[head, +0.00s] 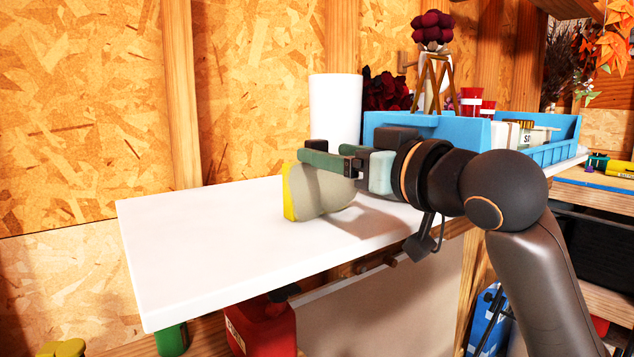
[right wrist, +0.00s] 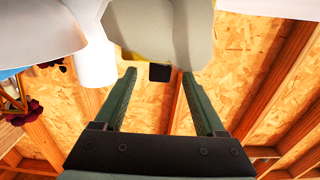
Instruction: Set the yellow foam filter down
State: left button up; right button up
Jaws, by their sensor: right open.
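The yellow foam filter (head: 289,192) stands upright on the white tabletop (head: 210,255), with a yellow face at left and a rounded grey body (head: 325,193) behind it. In the right wrist view, its grey side (right wrist: 165,28) fills the top middle, with a little yellow showing. My right gripper (head: 318,160) reaches in from the right at the filter's upper part. Its green fingers are spread, with the tips (right wrist: 158,74) near the filter's edge. Contact cannot be told. My left gripper is out of view.
A white cylinder (head: 335,108) stands behind the filter. A blue tray (head: 400,125) with boxes and red cups (head: 471,100) is at the back right. The tabletop's left part is clear. A red can (head: 262,328) is below the table.

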jog(key=x, duration=0.4)
jog(key=shift+r, duration=0.1)
jog(key=shift+c, duration=0.2)
grip_shut()
dwell(0.3)
